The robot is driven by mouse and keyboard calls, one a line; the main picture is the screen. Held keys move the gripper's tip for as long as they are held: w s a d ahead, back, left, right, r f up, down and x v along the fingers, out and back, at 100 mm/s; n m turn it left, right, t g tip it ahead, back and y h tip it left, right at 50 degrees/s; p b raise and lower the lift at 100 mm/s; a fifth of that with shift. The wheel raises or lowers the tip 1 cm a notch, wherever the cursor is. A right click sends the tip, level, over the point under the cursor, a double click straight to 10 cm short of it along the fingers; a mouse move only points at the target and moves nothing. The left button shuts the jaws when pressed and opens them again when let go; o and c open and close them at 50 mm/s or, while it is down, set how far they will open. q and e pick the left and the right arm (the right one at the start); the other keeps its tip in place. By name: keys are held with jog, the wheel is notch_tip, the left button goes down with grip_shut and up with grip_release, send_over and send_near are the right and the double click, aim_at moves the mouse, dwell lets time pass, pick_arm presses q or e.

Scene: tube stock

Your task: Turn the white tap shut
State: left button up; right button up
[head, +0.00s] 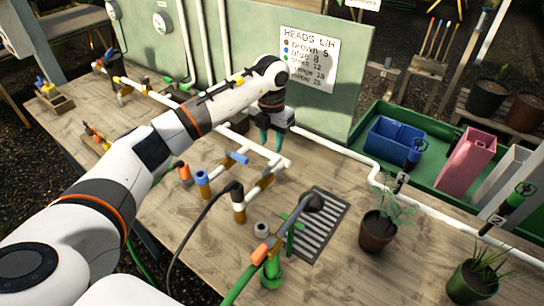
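My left gripper (271,143) points down above the white pipework near the middle of the bench. Its two teal fingers show a gap between them, and I see nothing held there. The white pipe (288,162) runs just below and in front of the fingertips. A tap with a blue handle (237,158) sits on this pipework, left of the fingers. I cannot make out a white tap handle for certain; the gripper and arm hide part of the pipework. My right gripper is not in view.
A black hose (200,216) curves from the pipework. A dark drain grate (321,226), a green standpipe (271,272) and a potted plant (377,232) stand to the front right. A green panel (235,50) with a sign (309,60) rises behind. A green tray (350,140) holds coloured containers.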

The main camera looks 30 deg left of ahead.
aim_at(272, 162)
pick_arm(q)
notch_tip(272, 162, down, 6)
jog(key=shift+w+f+p, duration=0.15)
jog(key=shift+p, duration=0.75)
jog(key=shift+f, duration=0.7)
jog(key=shift+c, duration=0.6)
grip_shut()
